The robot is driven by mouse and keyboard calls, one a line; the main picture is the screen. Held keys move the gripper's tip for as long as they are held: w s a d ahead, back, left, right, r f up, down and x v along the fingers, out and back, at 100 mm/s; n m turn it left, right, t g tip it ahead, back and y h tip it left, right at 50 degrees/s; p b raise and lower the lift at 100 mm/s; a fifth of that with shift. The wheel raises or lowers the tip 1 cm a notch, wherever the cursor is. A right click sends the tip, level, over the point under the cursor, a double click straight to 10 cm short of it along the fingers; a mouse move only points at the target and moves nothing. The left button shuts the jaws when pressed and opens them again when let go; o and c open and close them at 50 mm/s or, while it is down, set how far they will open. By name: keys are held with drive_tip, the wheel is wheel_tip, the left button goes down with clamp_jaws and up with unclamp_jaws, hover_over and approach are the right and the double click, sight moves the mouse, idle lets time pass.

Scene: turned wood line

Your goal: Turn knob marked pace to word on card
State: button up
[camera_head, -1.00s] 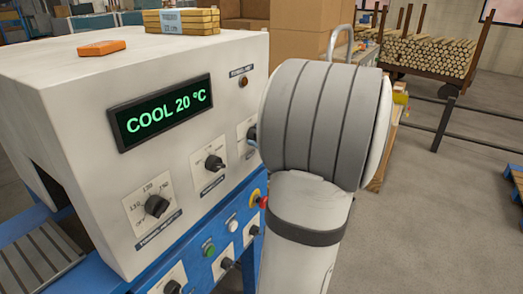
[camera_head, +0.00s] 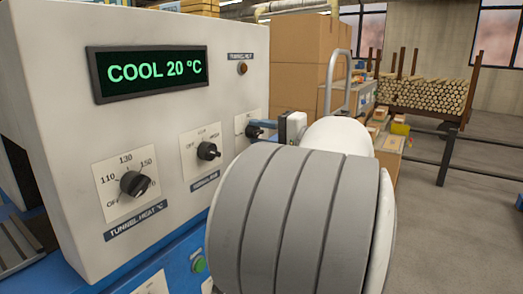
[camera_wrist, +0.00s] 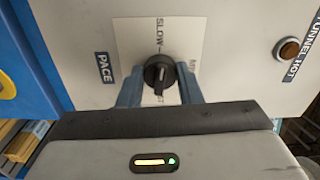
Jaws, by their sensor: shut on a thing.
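The black pace knob (camera_wrist: 157,73) sits on a white dial plate (camera_wrist: 140,38) beside a dark "PACE" label (camera_wrist: 104,67) in the wrist view. The plate reads "SLOW"; another word at its right is partly hidden. A pale line on the knob points down in the picture. My gripper (camera_wrist: 160,88) has its blue fingers on both sides of the knob and is shut on it. In the head view my gripper (camera_head: 264,125) reaches the rightmost dial plate, and the arm hides much of it. I see no readable word card.
The machine panel also holds a tunnel heat knob (camera_head: 134,184), a middle knob (camera_head: 207,151), a "COOL 20 °C" display (camera_head: 150,72) and a brown tunnel hot lamp (camera_head: 242,67). A green button (camera_head: 198,264) is below. Cardboard boxes (camera_head: 300,60) stand behind.

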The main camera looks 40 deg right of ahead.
drive_tip(key=shift+f+n+b, duration=0.15)
drive_tip(key=shift+n+b, duration=0.65)
drive_tip(key=shift+b, duration=0.15)
drive_tip(key=o, duration=1)
drive_tip(key=p+v, duration=0.1)
drive_tip(key=v, duration=0.6)
drive_tip(key=shift+s+d+p, duration=0.15)
drive_tip(key=shift+s+p, duration=0.2)
